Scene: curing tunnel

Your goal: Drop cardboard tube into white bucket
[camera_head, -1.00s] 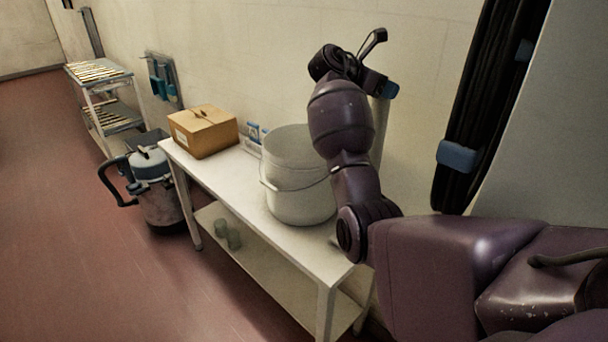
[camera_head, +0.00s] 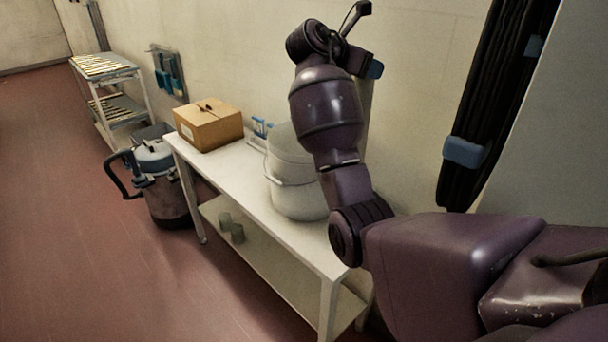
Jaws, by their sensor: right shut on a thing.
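The white bucket (camera_head: 293,196) stands upright on the white table, with a thin wire handle. My right arm hides its right side and part of its top. My right gripper (camera_head: 371,72) is high at the end of the raised arm, above and to the right of the bucket in the picture. It is shut on the cardboard tube (camera_head: 366,100), a beige length hanging down behind my arm, mostly hidden. The tube appears apart from the bucket. My left gripper is not in view.
The white table (camera_head: 222,178) also bears a cardboard box (camera_head: 208,128) and small blue-topped items. Cups stand on its lower shelf. A grey canister (camera_head: 160,185) and a rack (camera_head: 112,95) stand further left. Black strips hang at right. The red floor at left is clear.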

